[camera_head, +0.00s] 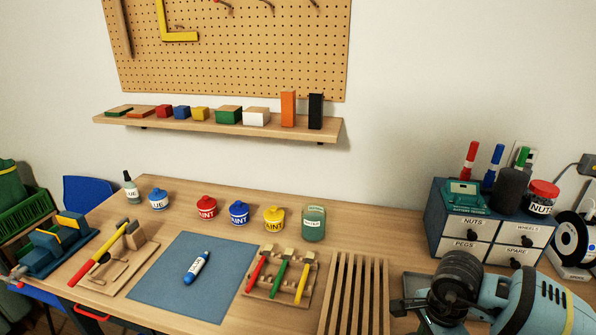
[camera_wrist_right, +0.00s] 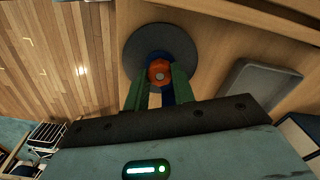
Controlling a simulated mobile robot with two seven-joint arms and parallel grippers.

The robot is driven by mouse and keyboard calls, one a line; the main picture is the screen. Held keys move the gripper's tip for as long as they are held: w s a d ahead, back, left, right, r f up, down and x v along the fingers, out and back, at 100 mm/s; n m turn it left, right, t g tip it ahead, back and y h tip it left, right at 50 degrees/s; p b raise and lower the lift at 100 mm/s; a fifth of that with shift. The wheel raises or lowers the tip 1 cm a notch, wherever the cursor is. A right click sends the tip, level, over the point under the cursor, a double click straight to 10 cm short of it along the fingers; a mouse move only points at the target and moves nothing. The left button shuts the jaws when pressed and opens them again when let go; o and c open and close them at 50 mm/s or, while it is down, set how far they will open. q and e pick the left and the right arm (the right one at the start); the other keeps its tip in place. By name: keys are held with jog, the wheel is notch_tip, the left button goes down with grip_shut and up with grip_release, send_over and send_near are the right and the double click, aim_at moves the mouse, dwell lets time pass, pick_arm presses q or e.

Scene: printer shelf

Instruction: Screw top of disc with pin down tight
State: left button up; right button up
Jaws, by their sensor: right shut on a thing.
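In the right wrist view, a round dark grey disc (camera_wrist_right: 142,48) lies at the edge of the wooden table. An orange six-sided top (camera_wrist_right: 159,68) with a small grey pin end at its centre sits over the disc's middle, with blue showing around it. My right gripper (camera_wrist_right: 160,80) has its green fingers on both sides of this top and is shut on it. The fingers hide part of the blue piece. In the head view, my right arm fills the bottom right, and I cannot make out the disc there. My left gripper is not in view.
A shallow grey tray (camera_wrist_right: 262,88) lies right of the disc in the wrist view. In the head view, a slatted wooden rack (camera_head: 354,290) and a drawer unit (camera_head: 487,236) are near my right arm.

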jog(key=shift+r+m+p, duration=0.1)
jog(key=shift+m+p, duration=0.6)
jog(key=shift+m, duration=1.8)
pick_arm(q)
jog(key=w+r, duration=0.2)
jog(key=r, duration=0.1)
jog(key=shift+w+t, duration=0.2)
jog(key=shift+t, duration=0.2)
pick_arm(e)
jog(key=m, duration=0.5)
jog(key=o, duration=0.6)
jog(key=shift+c, duration=0.2)
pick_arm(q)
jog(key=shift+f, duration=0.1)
